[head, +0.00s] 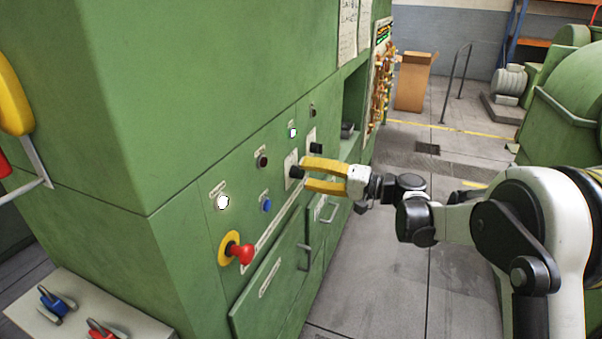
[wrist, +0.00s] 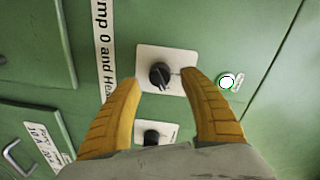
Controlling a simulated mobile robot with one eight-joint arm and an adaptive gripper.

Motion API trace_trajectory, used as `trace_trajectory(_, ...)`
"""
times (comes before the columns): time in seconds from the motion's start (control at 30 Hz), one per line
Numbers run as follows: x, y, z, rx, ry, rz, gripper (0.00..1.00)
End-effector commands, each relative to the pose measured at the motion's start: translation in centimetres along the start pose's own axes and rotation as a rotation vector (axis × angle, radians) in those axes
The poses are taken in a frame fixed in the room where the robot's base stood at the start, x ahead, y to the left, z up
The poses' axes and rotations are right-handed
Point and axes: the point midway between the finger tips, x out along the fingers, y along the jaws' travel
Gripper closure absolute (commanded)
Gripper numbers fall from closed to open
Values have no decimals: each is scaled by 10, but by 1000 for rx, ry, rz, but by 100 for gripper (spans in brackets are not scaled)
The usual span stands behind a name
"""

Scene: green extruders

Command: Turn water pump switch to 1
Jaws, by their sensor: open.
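A black rotary switch knob (wrist: 160,75) on a white square plate sits on the green cabinet front. It also shows in the head view (head: 296,172), just left of the fingertips. My gripper (head: 305,174) has yellow fingers and is open, pointing at this knob. In the wrist view the fingertips (wrist: 161,78) lie on either side of the knob, with a gap visible; contact cannot be told. The number markings at the knob are too small to read.
A second black switch (wrist: 151,137) is close by, between the fingers' bases. A lit white button (wrist: 229,81) is near the right finger.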

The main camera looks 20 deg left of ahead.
Motion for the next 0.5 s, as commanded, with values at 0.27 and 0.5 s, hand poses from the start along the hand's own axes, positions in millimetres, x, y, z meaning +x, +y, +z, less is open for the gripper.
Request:
trace_trajectory(0.27,-64,0,-1,1,5,1,49)
trace_trajectory(0.5,-94,0,-1,1,2,0,49)
